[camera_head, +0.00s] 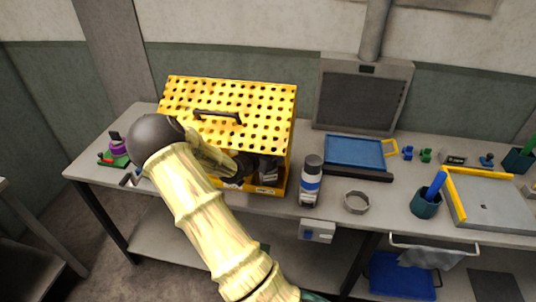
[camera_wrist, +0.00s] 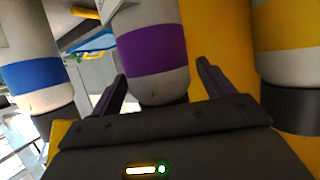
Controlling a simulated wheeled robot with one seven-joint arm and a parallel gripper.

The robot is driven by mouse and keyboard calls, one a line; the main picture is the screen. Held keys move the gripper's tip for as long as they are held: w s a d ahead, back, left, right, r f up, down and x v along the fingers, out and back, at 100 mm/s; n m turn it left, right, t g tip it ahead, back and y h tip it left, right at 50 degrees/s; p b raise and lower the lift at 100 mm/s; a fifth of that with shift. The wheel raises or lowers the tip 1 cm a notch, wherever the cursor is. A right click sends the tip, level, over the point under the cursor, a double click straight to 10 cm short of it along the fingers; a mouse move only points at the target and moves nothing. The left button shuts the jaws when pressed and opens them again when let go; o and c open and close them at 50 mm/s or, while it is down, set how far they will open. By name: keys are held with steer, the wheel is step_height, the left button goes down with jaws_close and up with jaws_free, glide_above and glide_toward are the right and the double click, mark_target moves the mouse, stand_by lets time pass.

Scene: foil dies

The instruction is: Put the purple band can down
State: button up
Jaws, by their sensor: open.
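The purple band can (camera_wrist: 153,50) is white and grey with a wide purple band, and it fills the middle of the wrist view. My gripper (camera_wrist: 162,72) is open, with one dark finger on each side of the can. I cannot tell whether either finger touches it. The can's lower end is partly hidden by my gripper's body. In the head view my arm reaches into the front of the yellow perforated cabinet (camera_head: 225,100), and the arm and cabinet hide the gripper's fingers and the purple band can.
In the wrist view a blue band can (camera_wrist: 33,76) stands left and a yellow band can (camera_wrist: 290,38) close on the right. In the head view a blue band can (camera_head: 311,182) stands outside the cabinet, near a grey ring (camera_head: 357,202) and blue tray (camera_head: 354,152).

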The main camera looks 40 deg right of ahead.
steer(key=v, duration=1.2)
steer(key=shift+w+a+r, duration=0.1)
